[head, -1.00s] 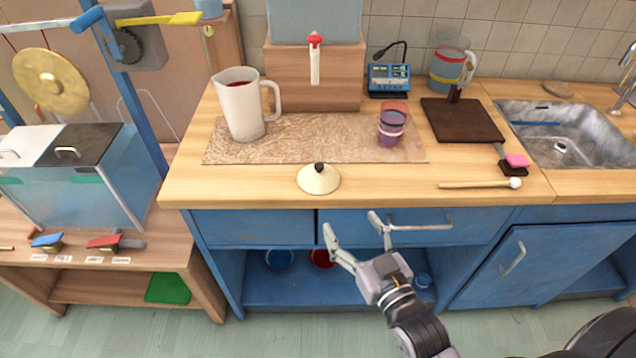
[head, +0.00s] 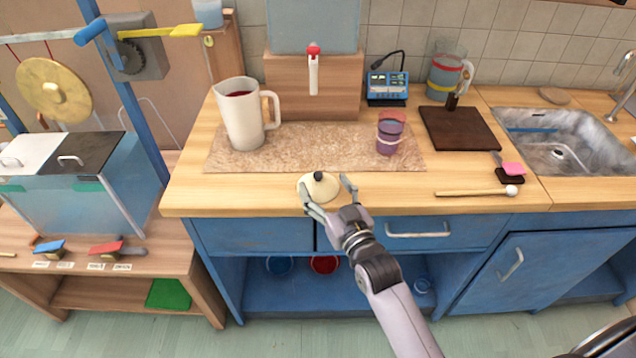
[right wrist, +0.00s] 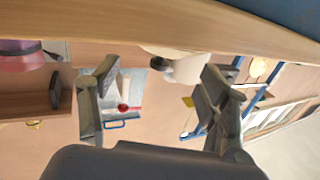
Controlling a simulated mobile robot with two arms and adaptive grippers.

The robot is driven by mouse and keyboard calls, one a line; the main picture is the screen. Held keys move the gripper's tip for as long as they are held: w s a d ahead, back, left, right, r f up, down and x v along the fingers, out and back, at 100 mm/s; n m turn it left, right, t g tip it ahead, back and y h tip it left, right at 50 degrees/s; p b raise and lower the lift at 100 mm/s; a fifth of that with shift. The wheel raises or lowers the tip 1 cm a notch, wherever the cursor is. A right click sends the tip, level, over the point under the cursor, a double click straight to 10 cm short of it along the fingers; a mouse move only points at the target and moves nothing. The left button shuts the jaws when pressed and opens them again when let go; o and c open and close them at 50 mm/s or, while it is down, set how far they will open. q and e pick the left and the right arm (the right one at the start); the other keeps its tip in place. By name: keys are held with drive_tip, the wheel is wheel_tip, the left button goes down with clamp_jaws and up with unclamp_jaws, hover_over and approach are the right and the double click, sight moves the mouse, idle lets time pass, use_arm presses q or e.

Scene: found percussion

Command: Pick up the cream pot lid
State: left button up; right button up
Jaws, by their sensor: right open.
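The cream pot lid (head: 322,189) lies on the wooden counter near its front edge, with its small black knob up. The counter edge crosses the top of that view. My left gripper is not in view.
A white pitcher (head: 241,116) and a purple cup (head: 390,135) stand on the mottled mat (head: 300,150) behind the lid. A mallet (head: 475,192) and a dark board (head: 458,129) lie to the right, before the sink (head: 565,140). The counter beside the lid is clear.

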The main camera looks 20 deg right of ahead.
sight(320, 179)
drive_tip(key=w, duration=0.4)
drive_tip(key=shift+w+a, duration=0.2)
drive_tip(key=shift+a, duration=0.05)
